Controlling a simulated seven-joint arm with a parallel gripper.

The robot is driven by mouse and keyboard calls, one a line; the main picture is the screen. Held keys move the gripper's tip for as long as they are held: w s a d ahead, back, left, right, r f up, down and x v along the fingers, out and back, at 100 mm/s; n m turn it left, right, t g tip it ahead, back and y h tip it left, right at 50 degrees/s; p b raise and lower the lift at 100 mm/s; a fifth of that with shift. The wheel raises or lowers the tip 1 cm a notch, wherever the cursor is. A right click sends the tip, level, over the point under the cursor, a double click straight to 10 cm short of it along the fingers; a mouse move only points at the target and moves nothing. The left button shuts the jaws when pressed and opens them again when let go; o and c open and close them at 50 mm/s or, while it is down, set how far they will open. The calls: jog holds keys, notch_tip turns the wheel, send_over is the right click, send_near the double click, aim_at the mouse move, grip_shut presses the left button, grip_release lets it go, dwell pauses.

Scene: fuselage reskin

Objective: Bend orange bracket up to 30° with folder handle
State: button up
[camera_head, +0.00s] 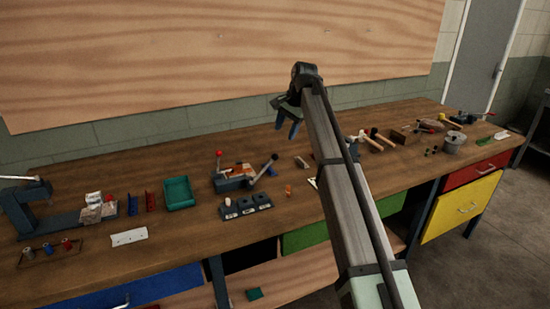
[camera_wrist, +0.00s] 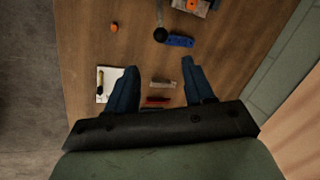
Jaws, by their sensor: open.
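The bench folder (camera_head: 234,183) stands on the wooden bench, with a red-knobbed lever at its left. Its black-knobbed handle (camera_head: 272,160) slants up at its right; the dark knob also shows in the wrist view (camera_wrist: 160,35). The orange bracket (camera_head: 242,168) appears to lie on top of the folder; its bend angle is too small to tell. An orange edge shows at the top of the wrist view (camera_wrist: 202,4). My gripper (camera_head: 287,129) is open and empty, above the bench, up and right of the handle. Its blue fingers spread in the wrist view (camera_wrist: 158,78).
A small orange piece (camera_head: 288,190) lies right of the folder. A dark block with round holders (camera_head: 246,206) sits in front, a green tray (camera_head: 178,193) to the left. Hammers (camera_head: 372,142) and other tools lie to the right. Bare bench shows between tray and folder.

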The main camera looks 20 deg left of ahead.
aim_at(276, 155)
jog(key=x, duration=1.3)
jog(key=shift+s+a+f, duration=0.15)
jog(key=shift+a+f, duration=0.1)
jog(key=shift+a, duration=0.05)
jog(key=shift+c, duration=0.5)
grip_shut()
